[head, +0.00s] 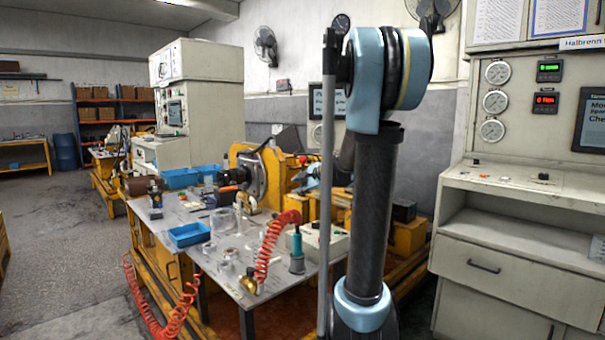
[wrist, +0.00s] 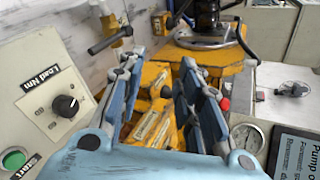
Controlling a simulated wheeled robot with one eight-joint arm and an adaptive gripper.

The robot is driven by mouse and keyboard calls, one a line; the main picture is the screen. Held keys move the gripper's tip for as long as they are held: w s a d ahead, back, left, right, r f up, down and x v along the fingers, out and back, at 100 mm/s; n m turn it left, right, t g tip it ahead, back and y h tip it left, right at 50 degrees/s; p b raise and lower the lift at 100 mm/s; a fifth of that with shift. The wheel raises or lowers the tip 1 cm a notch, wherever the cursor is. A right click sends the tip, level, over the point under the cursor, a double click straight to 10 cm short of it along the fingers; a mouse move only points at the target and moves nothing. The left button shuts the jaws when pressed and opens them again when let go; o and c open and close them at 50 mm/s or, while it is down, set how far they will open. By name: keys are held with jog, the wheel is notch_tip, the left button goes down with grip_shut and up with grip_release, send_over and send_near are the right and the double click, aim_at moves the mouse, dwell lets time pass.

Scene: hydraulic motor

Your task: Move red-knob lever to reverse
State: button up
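A small red knob (wrist: 225,104) shows in the wrist view just right of my right finger, low in the picture. Its lever shaft is mostly hidden behind that finger, so I cannot tell the lever's position. My gripper (wrist: 159,70) has its two blue fingers spread apart with nothing between them. Yellow machine parts (wrist: 150,127) lie beyond the gap. The knob appears apart from the finger, but contact is hard to judge. In the head view my arm covers much of the area behind the bench, and the gripper is largely hidden there.
A panel (wrist: 45,105) with a black dial and green button stands left in the wrist view. A gauge (wrist: 247,136) and a dark sign (wrist: 293,150) are lower right. In the head view, a bench (head: 215,265) holds blue trays (head: 189,235) and a red coiled hose (head: 270,240).

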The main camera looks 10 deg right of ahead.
jog(key=w+d+r+m+t+y, duration=0.15)
jog(key=w+d+m, duration=0.25)
jog(key=w+m, duration=0.5)
jog(key=m+t, duration=0.4)
jog(key=m, duration=0.2)
send_near(303, 169)
jog(key=x, duration=1)
jog(key=shift+w+f, duration=0.1)
jog(key=shift+w, duration=0.35)
grip_shut()
